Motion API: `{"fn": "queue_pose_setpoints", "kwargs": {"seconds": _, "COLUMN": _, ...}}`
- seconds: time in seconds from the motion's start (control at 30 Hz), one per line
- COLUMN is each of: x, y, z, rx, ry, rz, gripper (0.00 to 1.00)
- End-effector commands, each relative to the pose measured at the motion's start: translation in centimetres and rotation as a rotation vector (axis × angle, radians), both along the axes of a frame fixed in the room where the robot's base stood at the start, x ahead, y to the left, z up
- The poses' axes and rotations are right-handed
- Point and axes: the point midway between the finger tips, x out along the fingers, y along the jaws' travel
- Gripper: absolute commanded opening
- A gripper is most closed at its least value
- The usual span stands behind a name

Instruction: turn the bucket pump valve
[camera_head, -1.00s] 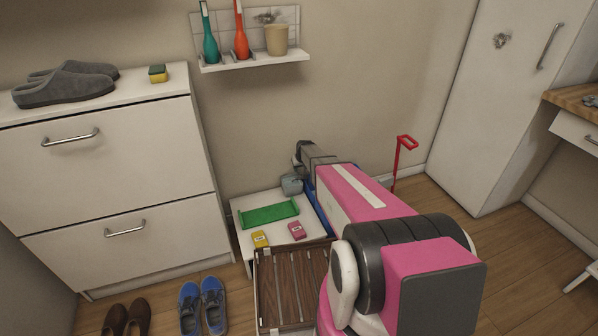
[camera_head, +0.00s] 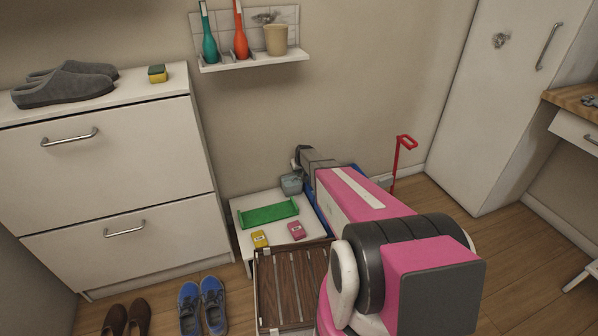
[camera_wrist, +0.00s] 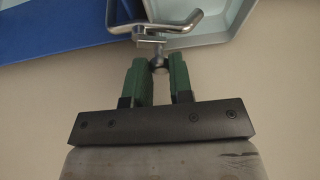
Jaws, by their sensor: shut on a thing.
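In the wrist view, my gripper (camera_wrist: 159,72) has green fingers closed around the lower end of a shiny metal fitting (camera_wrist: 158,36). The fitting has a bent bar across its top and looks like the valve. Behind it are a pale grey-blue container (camera_wrist: 215,22), likely the bucket, and a flat blue surface (camera_wrist: 50,28). In the head view, the grey-blue container (camera_head: 291,185) sits at the back of a low white stand, beside the end of my arm. My fingers and the fitting cannot be made out there.
The low white stand (camera_head: 243,232) holds a green tray (camera_head: 269,214), a yellow box (camera_head: 260,239) and a pink box (camera_head: 297,230). A wooden slatted rack (camera_head: 288,285) stands in front. A red-handled upright (camera_head: 402,160) is right of my arm. A wall shelf (camera_head: 255,61) hangs above.

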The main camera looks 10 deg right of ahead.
Motion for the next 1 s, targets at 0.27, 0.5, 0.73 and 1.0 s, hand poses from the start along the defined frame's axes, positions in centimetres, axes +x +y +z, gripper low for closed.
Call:
{"fn": "queue_pose_setpoints", "kwargs": {"seconds": 0.27, "x": -0.33, "y": -0.2, "z": 0.02, "rx": 0.001, "ry": 0.001, "rz": 0.191, "gripper": 0.0}}
{"fn": "queue_pose_setpoints", "kwargs": {"seconds": 0.5, "x": -0.55, "y": -0.28, "z": 0.02, "rx": 0.001, "ry": 0.0, "rz": 0.348, "gripper": 0.0}}
{"fn": "queue_pose_setpoints", "kwargs": {"seconds": 0.73, "x": -0.67, "y": -0.25, "z": 0.03, "rx": 0.001, "ry": 0.0, "rz": 0.395, "gripper": 0.0}}
{"fn": "queue_pose_setpoints", "kwargs": {"seconds": 1.0, "x": -0.67, "y": -0.25, "z": 0.04, "rx": 0.0, "ry": 0.0, "rz": 0.394, "gripper": 0.34}}
